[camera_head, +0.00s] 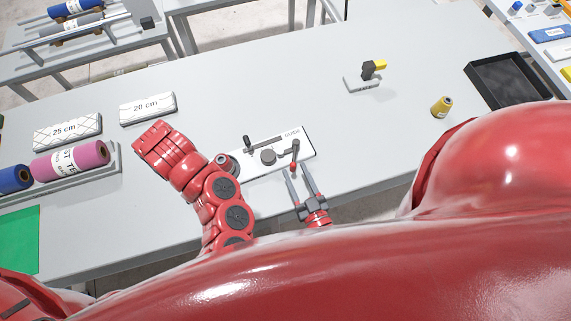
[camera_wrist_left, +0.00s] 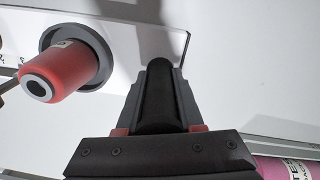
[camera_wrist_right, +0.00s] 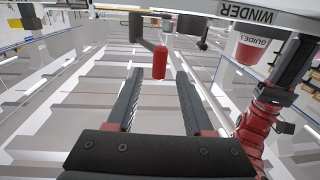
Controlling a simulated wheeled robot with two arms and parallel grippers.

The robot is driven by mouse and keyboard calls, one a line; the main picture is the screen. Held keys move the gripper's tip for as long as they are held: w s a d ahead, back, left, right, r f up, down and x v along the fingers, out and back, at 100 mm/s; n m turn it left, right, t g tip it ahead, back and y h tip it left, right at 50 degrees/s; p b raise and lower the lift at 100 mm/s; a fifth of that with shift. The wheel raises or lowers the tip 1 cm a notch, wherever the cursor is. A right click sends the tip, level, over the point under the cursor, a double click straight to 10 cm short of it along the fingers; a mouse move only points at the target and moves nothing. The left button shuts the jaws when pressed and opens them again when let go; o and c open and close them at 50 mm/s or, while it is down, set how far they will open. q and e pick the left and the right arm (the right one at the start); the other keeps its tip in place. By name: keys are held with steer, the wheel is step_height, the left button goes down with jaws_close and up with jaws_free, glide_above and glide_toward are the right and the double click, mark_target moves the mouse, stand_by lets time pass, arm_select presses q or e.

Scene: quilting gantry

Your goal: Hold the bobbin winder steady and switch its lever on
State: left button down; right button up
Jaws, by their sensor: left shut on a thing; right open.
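The bobbin winder (camera_head: 306,146) is a white plate on the table, with a dark post, a round dark knob and a dark lever (camera_head: 293,151) ending in a red grip. In the right wrist view the red grip (camera_wrist_right: 159,63) stands just ahead of my open right gripper (camera_wrist_right: 158,82), between the lines of its fingers; I see no contact. That gripper (camera_head: 300,178) is at the plate's near side.
Left on the table are boxes marked 25 cm (camera_head: 67,132) and 20 cm (camera_head: 147,108), a pink roll (camera_head: 72,160) and a green sheet (camera_head: 20,240). The back middle is clear.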

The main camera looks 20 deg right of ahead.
steer(key=s, duration=0.8)
steer(key=shift+s+d, duration=0.35)
steer(key=shift+s, duration=0.05)
arm_select(q)
steer(key=shift+c, duration=2.3)
jaws_free()
steer(key=shift+w, duration=0.1)
arm_select(e)
steer(key=shift+w, duration=0.1)
